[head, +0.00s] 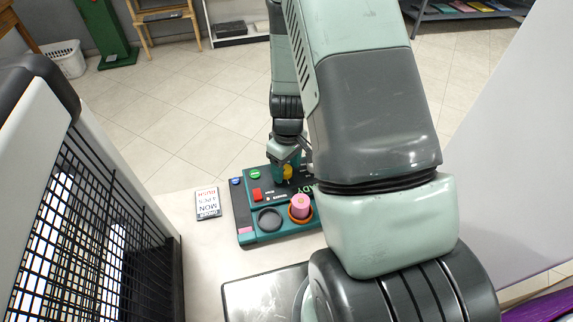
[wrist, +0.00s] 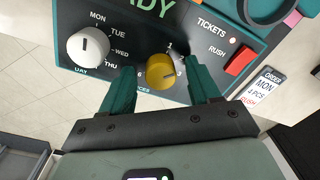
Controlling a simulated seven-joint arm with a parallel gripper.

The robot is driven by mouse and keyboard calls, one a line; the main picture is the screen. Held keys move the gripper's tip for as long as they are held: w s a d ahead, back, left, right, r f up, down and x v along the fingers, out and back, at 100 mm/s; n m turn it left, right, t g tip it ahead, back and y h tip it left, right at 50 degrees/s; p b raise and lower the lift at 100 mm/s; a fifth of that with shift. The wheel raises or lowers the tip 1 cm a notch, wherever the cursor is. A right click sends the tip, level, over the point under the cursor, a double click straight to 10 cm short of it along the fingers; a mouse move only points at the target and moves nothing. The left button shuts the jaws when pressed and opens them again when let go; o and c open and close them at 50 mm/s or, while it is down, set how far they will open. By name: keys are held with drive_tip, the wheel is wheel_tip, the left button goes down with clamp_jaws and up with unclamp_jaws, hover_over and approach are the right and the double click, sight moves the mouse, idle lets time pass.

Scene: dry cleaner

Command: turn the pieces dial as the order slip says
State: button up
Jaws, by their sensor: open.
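The yellow pieces dial (wrist: 160,71) sits on the dark teal panel (wrist: 215,58), its dark mark pointing toward the right in the wrist view. My gripper (wrist: 161,68) is open, one finger on each side of the dial; contact cannot be told. The dial also shows small in the head view (head: 287,172), under my gripper.
A white day dial (wrist: 88,47) points at MON. A red RUSH switch (wrist: 241,61) is on the panel. A pink roll (head: 301,207) stands in an orange dish beside an empty dark dish (head: 269,220). A black grid (head: 90,225) stands at left.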

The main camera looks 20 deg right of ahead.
drive_tip(key=c, duration=1)
drive_tip(key=shift+c, duration=0.2)
drive_tip(key=shift+m, duration=0.3)
drive_tip(key=m, duration=0.3)
drive_tip(key=shift+m, duration=0.3)
drive_tip(key=m, duration=0.4)
drive_tip(key=shift+m, duration=0.3)
drive_tip(key=m, duration=0.4)
drive_tip(key=shift+a+m, duration=0.1)
drive_tip(key=shift+m, duration=0.2)
drive_tip(key=shift+m+t, duration=0.3)
drive_tip(key=shift+m, duration=1.9)
